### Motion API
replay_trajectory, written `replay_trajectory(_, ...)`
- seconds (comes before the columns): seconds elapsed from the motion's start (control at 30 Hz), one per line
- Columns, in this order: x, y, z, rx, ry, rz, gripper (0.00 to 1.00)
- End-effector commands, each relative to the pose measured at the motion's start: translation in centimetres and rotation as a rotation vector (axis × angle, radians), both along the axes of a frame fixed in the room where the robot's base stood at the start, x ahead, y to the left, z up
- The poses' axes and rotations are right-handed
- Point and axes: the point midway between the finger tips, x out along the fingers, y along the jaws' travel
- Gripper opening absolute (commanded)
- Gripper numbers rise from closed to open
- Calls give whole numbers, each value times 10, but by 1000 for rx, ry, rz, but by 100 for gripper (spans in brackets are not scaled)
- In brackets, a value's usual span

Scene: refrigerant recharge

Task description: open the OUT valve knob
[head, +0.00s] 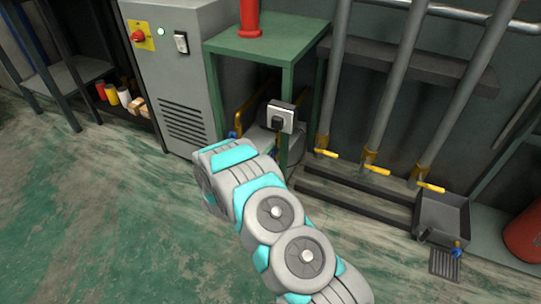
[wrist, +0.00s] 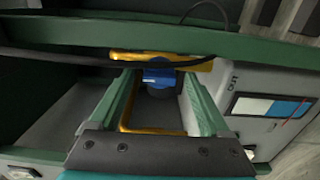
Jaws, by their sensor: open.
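A blue valve knob (wrist: 158,76) sits in the upper middle of the wrist view, in front of a yellow bar (wrist: 190,64). The word OUT is printed on the pale machine panel (wrist: 226,100) to its right. My gripper (wrist: 159,80) is open, with one finger to the left and one to the right of the knob. I cannot tell whether either finger touches it. In the head view, a small blue part (head: 232,134) shows beside the machine under the green table, just above my arm. My arm hides the gripper there.
The green table (head: 270,46) stands over the machine, and its green beam (wrist: 100,32) crosses the wrist view. A dark hose (wrist: 60,58) runs across near the knob. A grey cabinet (head: 180,75) stands left; pipes with yellow handles (head: 377,169) stand right. Floor in front is clear.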

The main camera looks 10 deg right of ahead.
Motion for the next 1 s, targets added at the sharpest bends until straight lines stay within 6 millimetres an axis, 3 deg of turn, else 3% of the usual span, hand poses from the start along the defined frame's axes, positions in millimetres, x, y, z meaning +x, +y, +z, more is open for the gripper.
replay_trajectory(0.33, 4, -3, 0, -1, -1, 1, 81)
replay_trajectory(1.0, 4, -3, 0, -1, -1, 0, 5)
